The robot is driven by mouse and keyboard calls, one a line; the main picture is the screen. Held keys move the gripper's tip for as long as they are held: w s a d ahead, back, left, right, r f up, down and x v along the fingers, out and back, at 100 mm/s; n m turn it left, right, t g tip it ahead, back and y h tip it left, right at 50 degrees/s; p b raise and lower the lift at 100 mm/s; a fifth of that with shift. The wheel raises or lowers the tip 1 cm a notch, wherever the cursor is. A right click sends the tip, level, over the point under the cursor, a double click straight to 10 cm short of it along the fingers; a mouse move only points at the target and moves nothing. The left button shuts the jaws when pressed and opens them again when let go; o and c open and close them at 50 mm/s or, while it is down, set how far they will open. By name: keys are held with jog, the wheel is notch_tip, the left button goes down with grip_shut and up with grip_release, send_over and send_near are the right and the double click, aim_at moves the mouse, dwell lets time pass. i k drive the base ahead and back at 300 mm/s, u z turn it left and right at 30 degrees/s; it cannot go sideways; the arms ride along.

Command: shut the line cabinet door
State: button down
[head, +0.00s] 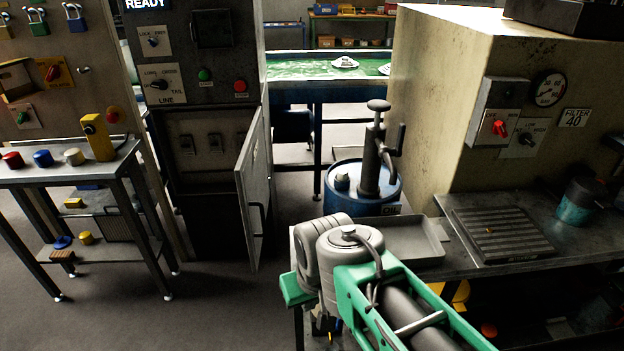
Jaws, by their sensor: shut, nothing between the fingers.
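The line cabinet (205,112) is a dark control cabinet left of centre, with a READY sign at its top. Its grey door (252,190) is hinged at the right side and stands open, swung out toward me. A dark handle (258,222) is on the door's face. Inside the opening, small switches (215,143) show on a panel. My arm reaches in from the lower right, and its grey joint lies right of the door with a visible gap. I cannot make out my gripper's fingers; the arm hides that area.
A blue oil drum with a pump (366,183) stands right of the door. A bench with a metal tray (408,238) and a filter cabinet (440,100) are at right. A small table (95,172) stands at left. Floor (205,300) before the cabinet is clear.

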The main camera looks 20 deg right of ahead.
aim_at(252, 179)
jog(key=u, duration=0.45)
jog(key=k, duration=0.6)
jog(key=u, duration=0.7)
jog(key=i, duration=1.05)
jog(key=z, duration=0.6)
jog(key=i, duration=0.5)
jog(key=u, duration=0.05)
